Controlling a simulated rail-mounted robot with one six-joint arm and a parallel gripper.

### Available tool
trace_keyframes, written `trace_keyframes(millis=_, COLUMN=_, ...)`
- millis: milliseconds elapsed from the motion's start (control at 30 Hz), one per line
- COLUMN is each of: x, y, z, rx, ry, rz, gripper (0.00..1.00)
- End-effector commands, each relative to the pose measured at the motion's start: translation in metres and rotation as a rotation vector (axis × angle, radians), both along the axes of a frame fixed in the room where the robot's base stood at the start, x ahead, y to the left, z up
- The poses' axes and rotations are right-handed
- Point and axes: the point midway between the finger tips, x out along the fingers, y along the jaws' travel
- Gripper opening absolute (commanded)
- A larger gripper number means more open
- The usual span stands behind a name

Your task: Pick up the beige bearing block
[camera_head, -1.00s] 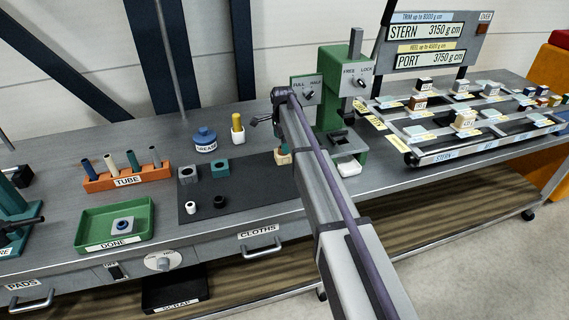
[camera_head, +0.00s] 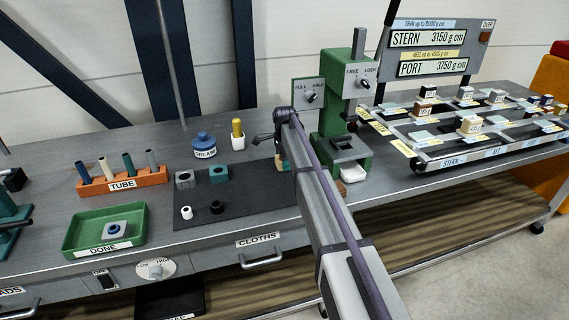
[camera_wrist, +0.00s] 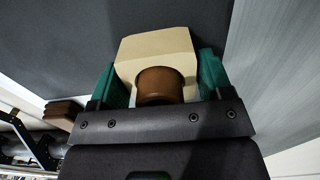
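The beige bearing block (camera_wrist: 155,48) lies between the two green fingers of my gripper (camera_wrist: 163,80) in the wrist view. A brown round piece (camera_wrist: 160,86) shows at its near side, partly covering it. The fingers flank the block with no clear gap, but I cannot tell whether they press on it. In the head view my gripper (camera_head: 281,153) is low at the right part of the dark mat (camera_head: 240,202), and my arm hides the block there.
A grey block (camera_head: 184,180), a teal block (camera_head: 218,174), and a white and a black ring stand on the mat. The green DONE tray (camera_head: 75,232) holds a grey block. A green press (camera_head: 335,147) stands close right of my gripper, with a white pad (camera_head: 353,174) by it.

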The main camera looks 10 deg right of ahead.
Motion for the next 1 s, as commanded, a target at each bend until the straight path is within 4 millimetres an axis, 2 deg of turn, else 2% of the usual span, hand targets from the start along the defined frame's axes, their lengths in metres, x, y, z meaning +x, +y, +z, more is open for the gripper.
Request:
trace_keyframes(millis=33, x=0.0, y=0.0, z=0.0, rx=0.0, ry=0.0, rz=0.0, gripper=0.68)
trace_keyframes(millis=400, x=0.0, y=0.0, z=0.0, rx=0.0, ry=0.0, rz=0.0, gripper=0.34)
trace_keyframes(millis=667, x=0.0, y=0.0, z=0.002, rx=0.0, ry=0.0, rz=0.0, gripper=0.34)
trace_keyframes(millis=1000, x=0.0, y=0.0, z=0.028, rx=0.0, ry=0.0, rz=0.0, gripper=0.34)
